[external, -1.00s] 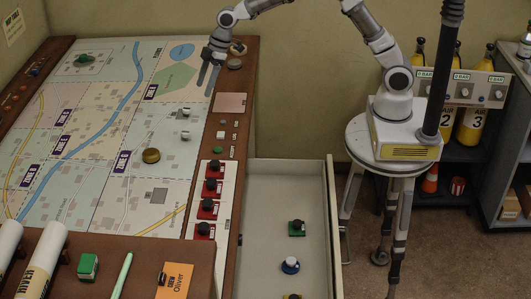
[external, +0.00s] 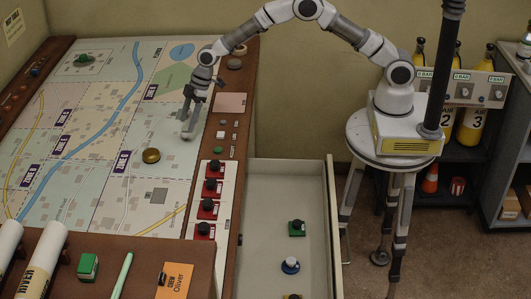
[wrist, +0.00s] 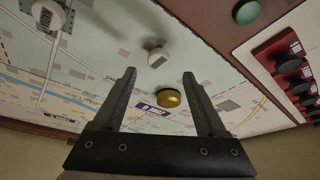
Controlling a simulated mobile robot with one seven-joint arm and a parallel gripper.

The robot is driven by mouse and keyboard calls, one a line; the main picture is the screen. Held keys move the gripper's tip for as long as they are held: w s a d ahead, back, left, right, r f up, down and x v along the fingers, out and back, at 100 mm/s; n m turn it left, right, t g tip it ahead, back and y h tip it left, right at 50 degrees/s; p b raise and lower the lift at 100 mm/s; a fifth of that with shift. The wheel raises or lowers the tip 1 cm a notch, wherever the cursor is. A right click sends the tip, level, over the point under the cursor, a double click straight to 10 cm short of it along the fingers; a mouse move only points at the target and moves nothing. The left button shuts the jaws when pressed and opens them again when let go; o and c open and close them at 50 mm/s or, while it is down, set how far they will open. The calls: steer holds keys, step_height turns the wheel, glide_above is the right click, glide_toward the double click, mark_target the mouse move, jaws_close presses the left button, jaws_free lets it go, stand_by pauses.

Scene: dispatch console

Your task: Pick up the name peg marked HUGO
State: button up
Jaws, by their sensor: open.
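No name HUGO can be read in either view. In the wrist view a small white peg (wrist: 158,56) with a dark label stands on the map, just beyond and between my fingertips. In the external view my gripper (external: 187,127) points down over the right part of the map (external: 105,195) and largely hides the white pegs there.
A brass dome (external: 151,155) sits on the map near my gripper; it also shows in the wrist view (wrist: 169,98). Several black-knobbed red blocks (external: 206,206) line the console's right side. An open drawer (external: 262,200) holds green, blue and yellow pieces. A green peg (external: 84,59) stands far left.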

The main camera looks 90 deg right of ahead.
mark_target(185, 132)
steer(key=shift+s+d+x, duration=0.1)
steer(key=shift+d+x, duration=0.05)
steer(key=shift+x, duration=1.2)
steer(key=shift+s+d+x, duration=0.1)
steer(key=shift+d+x, duration=0.05)
steer(key=shift+x, duration=1.2)
steer(key=shift+f, duration=0.1)
jaws_close()
